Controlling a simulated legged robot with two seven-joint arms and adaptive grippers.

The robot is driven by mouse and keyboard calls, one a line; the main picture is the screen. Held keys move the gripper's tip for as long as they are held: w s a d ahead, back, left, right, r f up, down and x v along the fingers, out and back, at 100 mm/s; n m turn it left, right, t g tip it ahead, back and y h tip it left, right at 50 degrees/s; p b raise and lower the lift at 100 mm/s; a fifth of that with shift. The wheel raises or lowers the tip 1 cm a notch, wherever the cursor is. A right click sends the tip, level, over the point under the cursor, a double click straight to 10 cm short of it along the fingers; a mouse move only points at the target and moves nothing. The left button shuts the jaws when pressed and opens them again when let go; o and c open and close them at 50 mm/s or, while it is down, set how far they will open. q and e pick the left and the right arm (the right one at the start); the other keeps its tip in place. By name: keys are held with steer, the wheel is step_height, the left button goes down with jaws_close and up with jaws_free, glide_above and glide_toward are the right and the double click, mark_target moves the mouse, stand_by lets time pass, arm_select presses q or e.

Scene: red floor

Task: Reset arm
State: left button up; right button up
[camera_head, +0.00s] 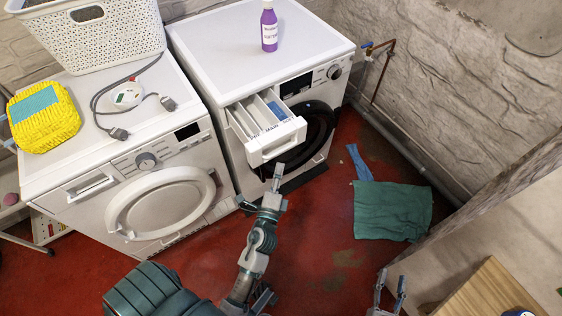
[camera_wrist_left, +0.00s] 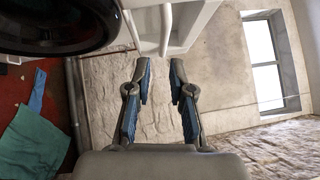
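The white detergent drawer (camera_head: 273,143) of the right washing machine (camera_head: 255,50) is pulled out. It shows compartments and a blue part inside. My left gripper (camera_head: 277,178) is in front of and below the drawer. In the left wrist view its two fingers (camera_wrist_left: 160,70) are apart with nothing between them, and the drawer's white edge (camera_wrist_left: 165,22) is beyond the tips. I cannot tell from the head view whether it touches the drawer. My right gripper (camera_head: 390,285) is at the bottom right edge, partly cut off, with its fingers apart and empty.
A purple bottle (camera_head: 269,27) stands on the right machine. The left machine (camera_head: 125,160) holds a white basket (camera_head: 95,35), a yellow item (camera_head: 43,117) and a cabled device (camera_head: 128,95). A green cloth (camera_head: 392,210) lies on the red floor. A wooden surface (camera_head: 487,292) is at lower right.

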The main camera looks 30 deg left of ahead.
arm_select(q)
steer(key=shift+d, duration=0.3)
arm_select(e)
steer(key=shift+d, duration=0.3)
arm_select(q)
steer(key=shift+s+a, duration=0.1)
arm_select(e)
steer(key=shift+a, duration=0.15)
